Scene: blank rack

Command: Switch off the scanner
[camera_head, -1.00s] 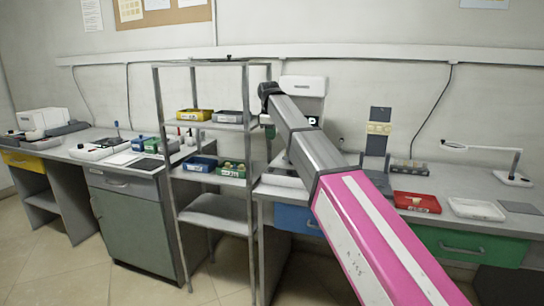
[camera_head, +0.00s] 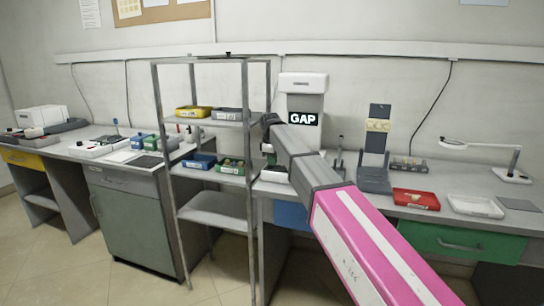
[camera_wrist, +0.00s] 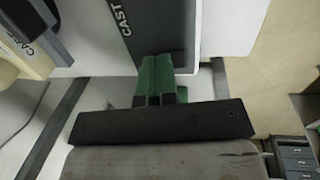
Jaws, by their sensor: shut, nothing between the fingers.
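No label reading scanner is legible. My gripper (camera_wrist: 158,75) shows green fingers closed together and empty in the wrist view. They are close to a dark panel marked "CAST" (camera_wrist: 128,28) on a white body; I cannot tell whether they touch it. In the head view the gripper is low beside the rack's right post, mostly hidden. No power switch is clearly visible.
An open metal rack (camera_head: 211,63) with bins stands left of my arm. A grey stand (camera_head: 374,180), a red tray (camera_head: 416,199), a white tray (camera_head: 475,206) and a lamp (camera_head: 512,176) are on the right bench. The left bench holds a white machine (camera_head: 40,116).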

